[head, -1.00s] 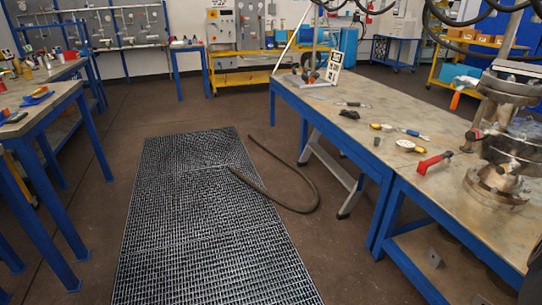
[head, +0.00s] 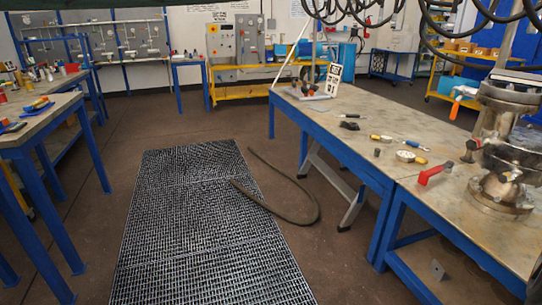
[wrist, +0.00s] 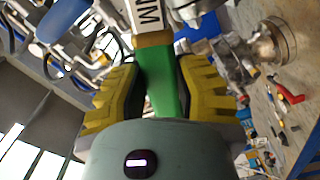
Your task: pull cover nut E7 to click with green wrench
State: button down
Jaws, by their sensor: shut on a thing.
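The green wrench (wrist: 165,85) shows in the wrist view as a green bar between the yellow fingers of my gripper (wrist: 162,80). My gripper is shut on it. A brass-coloured part and a white label with black letters show at the bar's far end. The metal flanged vessel (head: 503,165) stands on the bench at the right edge of the head view, partly cut off. Metal flanged fittings (wrist: 235,62) show right of the wrench in the wrist view. I cannot make out which nut is E7, or whether the wrench touches one. My gripper is not in the head view.
A long bench (head: 375,150) carries a red-handled tool (head: 435,174), a round gauge (head: 405,156) and small tools. A floor grating (head: 205,225) and a dark hose (head: 318,205) lie left of it. Dark cables hang above. Floor left of the grating is clear.

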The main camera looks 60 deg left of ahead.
jog(key=shift+w+r, duration=0.15)
jog(key=shift+x, duration=1.15)
jog(key=r+m+p, duration=0.1)
jog(key=d+r+m+p, duration=0.2)
jog(key=shift+s+r, duration=0.3)
jog(key=shift+s, duration=0.05)
jog(key=shift+s+d+r+m+p, duration=0.15)
jog(key=shift+d+r+m+p, duration=0.4)
jog(key=shift+m, duration=0.35)
jog(key=shift+f, duration=0.1)
jog(key=shift+f, duration=0.1)
